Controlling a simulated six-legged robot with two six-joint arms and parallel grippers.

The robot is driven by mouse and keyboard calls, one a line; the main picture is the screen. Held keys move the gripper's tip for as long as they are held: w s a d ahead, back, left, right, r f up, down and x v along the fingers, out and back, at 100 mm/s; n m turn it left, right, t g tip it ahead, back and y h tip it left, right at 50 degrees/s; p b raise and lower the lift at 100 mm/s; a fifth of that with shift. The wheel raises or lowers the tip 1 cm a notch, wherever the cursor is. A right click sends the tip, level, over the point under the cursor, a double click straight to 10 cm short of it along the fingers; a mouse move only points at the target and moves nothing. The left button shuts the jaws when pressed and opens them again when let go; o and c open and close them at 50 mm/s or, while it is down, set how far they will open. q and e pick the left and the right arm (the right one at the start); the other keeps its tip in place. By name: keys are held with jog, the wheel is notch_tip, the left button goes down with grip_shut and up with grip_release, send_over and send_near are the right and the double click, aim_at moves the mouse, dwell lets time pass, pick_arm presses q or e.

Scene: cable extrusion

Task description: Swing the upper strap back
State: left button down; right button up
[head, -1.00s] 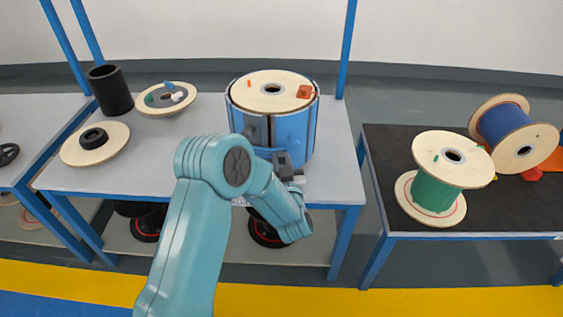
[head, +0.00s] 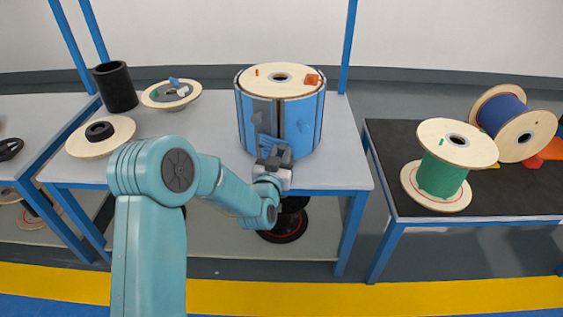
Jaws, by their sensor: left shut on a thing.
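A large blue-wrapped drum (head: 301,124) with a pale wooden top stands on the grey table. Dark upright bands and small blue tabs show on its side. My left gripper (head: 272,150) is at the front of the drum, low on its side, and is shut on a blue strap (head: 268,141). The jaws and most of the held part are small and partly hidden by the gripper body. I cannot tell the upper strap apart from any other strap. My right gripper is not in view.
A black cylinder (head: 115,87), a flanged disc (head: 101,137) and a small reel (head: 171,95) stand on the grey table (head: 213,125) to the left. On the dark table (head: 490,204) at right are a green spool (head: 441,178) and a blue spool (head: 501,116).

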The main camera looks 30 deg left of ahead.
pick_arm(q)
jog(key=s+a+m+h+b, duration=0.3)
jog(key=s+a+m+h, duration=0.1)
jog(key=h, duration=0.5)
jog(key=shift+s+a+m+t+b, duration=0.2)
jog(key=shift+s+m+t+b, duration=0.15)
jog(key=shift+s+m, duration=0.4)
jog(key=shift+w+a+r, duration=0.1)
jog(key=shift+w+r, duration=0.05)
jog(key=shift+r, duration=0.05)
